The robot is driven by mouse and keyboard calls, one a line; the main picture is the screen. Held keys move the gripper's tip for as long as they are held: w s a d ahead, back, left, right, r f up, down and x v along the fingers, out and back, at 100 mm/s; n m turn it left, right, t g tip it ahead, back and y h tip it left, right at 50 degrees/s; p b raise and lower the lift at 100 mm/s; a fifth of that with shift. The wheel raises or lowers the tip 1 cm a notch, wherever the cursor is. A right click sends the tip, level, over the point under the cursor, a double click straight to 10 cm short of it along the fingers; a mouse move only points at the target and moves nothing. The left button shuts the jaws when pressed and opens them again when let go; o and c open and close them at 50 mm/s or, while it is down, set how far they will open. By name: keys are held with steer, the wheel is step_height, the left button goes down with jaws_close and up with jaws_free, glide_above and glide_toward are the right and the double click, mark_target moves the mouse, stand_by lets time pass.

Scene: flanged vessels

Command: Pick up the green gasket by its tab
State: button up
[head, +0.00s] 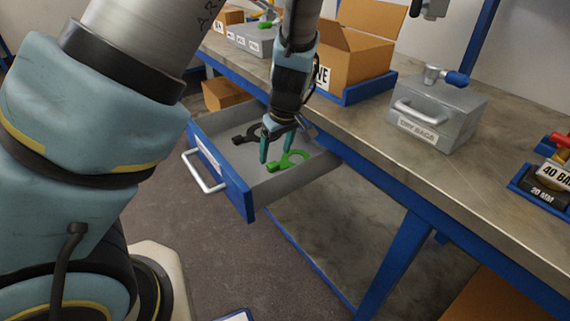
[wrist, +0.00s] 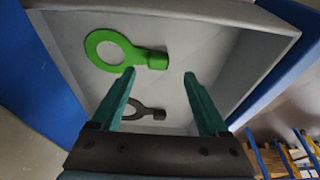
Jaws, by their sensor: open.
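The green gasket (head: 290,160) is a flat ring with a thicker tab, lying on the floor of the open drawer (head: 233,188). In the wrist view the green gasket (wrist: 108,46) lies beyond my fingertips, with its tab (wrist: 157,60) ahead of the gap between them. My gripper (head: 274,158) is open, low over the drawer beside the gasket; its two teal fingers also show in the wrist view (wrist: 160,75), with nothing between their tips. A black gasket (wrist: 145,110) lies in the same drawer, partly seen between the fingers.
The drawer has grey walls and a blue front with a handle (head: 204,171). The workbench (head: 390,150) above holds a grey box (head: 438,112) with a handle, a cardboard box (head: 352,50) and a red-topped item (head: 560,140) at right. A brown box (head: 226,93) sits behind the drawer.

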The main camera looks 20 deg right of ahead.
mark_target(273, 164)
steer(key=x, duration=0.5)
steer(key=shift+w+d+f, duration=0.1)
steer(key=shift+w+d, duration=0.05)
steer(key=shift+w, duration=0.05)
steer(key=c, duration=1.2)
